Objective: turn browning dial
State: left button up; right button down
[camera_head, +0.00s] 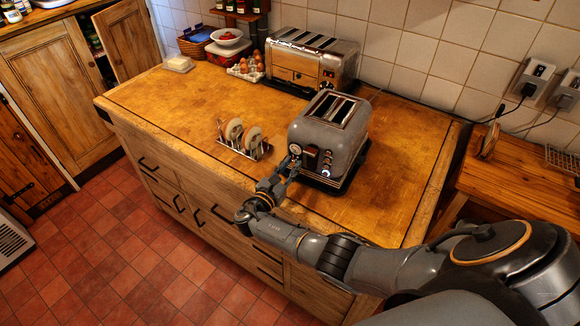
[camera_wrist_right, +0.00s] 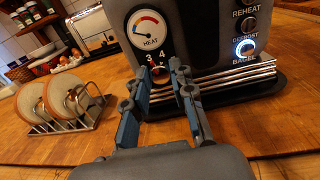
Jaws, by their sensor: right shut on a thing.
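The grey toaster (camera_head: 325,135) stands on a dark tray on the wooden counter. Its front shows a round heat gauge (camera_wrist_right: 148,28) and, to the right, buttons marked reheat, defrost and bagel (camera_wrist_right: 246,47), the last lit. The browning dial (camera_wrist_right: 159,72) is below the gauge, with the numbers 3 and 4 beside it; my fingers hide most of it. My right gripper (camera_head: 291,164) is at the toaster's front, its fingertips shut on the dial, as the right wrist view also shows (camera_wrist_right: 176,68). My left gripper is out of view.
A wire rack with round slices (camera_head: 243,138) stands left of the toaster on the counter. A larger chrome toaster (camera_head: 311,60), an egg holder (camera_head: 246,69) and a butter dish (camera_head: 179,64) are further back. The counter's left part is clear.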

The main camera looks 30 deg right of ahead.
jog(key=shift+f, duration=0.1)
jog(key=c, duration=1.1)
grip_release()
jog(key=shift+a, duration=0.1)
jog(key=v, duration=1.2)
